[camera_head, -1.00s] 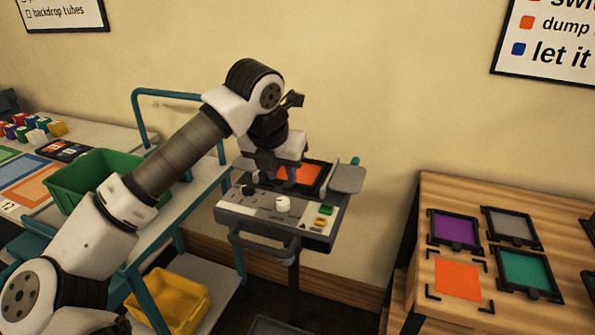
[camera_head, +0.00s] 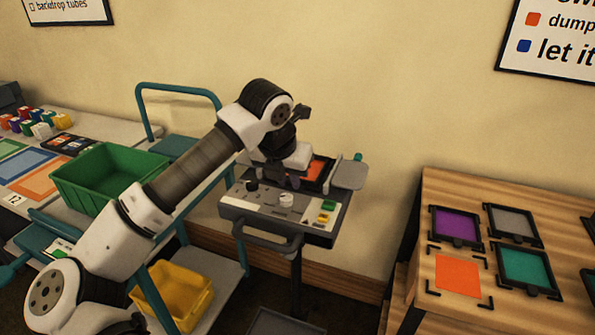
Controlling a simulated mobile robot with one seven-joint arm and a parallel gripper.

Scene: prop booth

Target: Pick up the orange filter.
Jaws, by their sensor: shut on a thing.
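The orange filter (camera_head: 318,171), in a dark frame, is at the top of the grey control stand in the middle of the view. My gripper (camera_head: 281,184) is over the left part of the filter, pointing down, and is shut on it. The gripper covers part of the filter, so the exact hold and any gap beneath the frame cannot be made out.
The grey stand (camera_head: 262,211) has knobs, coloured buttons and a front handle. A teal cart with a green bin (camera_head: 97,176) and a yellow bin (camera_head: 180,293) stands left. A wooden table (camera_head: 447,187) at right holds purple, grey and teal filters and an orange marked square (camera_head: 458,279).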

